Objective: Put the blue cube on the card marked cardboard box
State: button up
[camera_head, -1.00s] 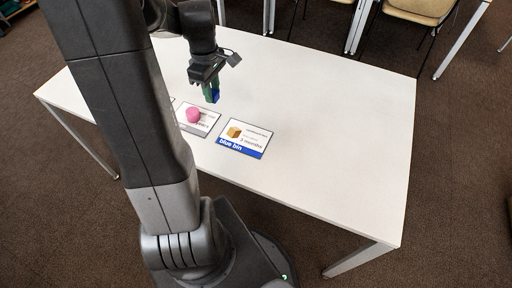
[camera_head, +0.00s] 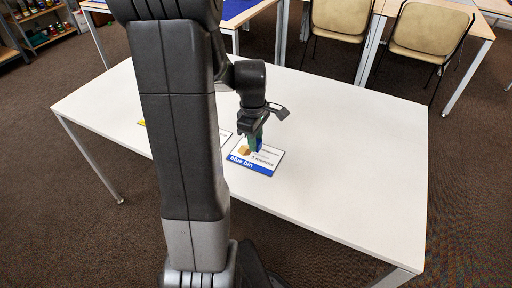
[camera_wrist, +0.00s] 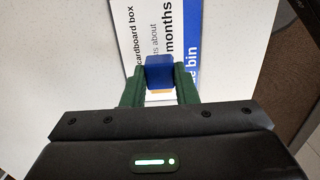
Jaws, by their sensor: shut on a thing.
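The blue cube (camera_head: 260,144) is held between the green fingers of my gripper (camera_head: 256,141), over the card marked cardboard box (camera_head: 266,163). The card is white with a blue strip reading "blue bin" and a picture of a box. In the wrist view, the blue cube (camera_wrist: 159,70) shows between the fingertips of my gripper (camera_wrist: 158,80), in front of the card (camera_wrist: 150,20). The gripper is shut on the cube. The cube and fingers hide part of the card. I cannot tell whether the cube touches it.
The white table (camera_head: 345,160) is clear right of the card. Tan chairs (camera_head: 430,35) stand behind the table.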

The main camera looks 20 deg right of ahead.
jog(key=shift+f, duration=1.4)
jog(key=shift+f, duration=0.15)
jog(key=o, duration=0.9)
jog(key=shift+o, duration=0.2)
notch_tip(320, 180, up, 12)
jog(key=p, duration=0.1)
jog(key=shift+w+a+p, duration=0.2)
jog(key=shift+p, duration=0.2)
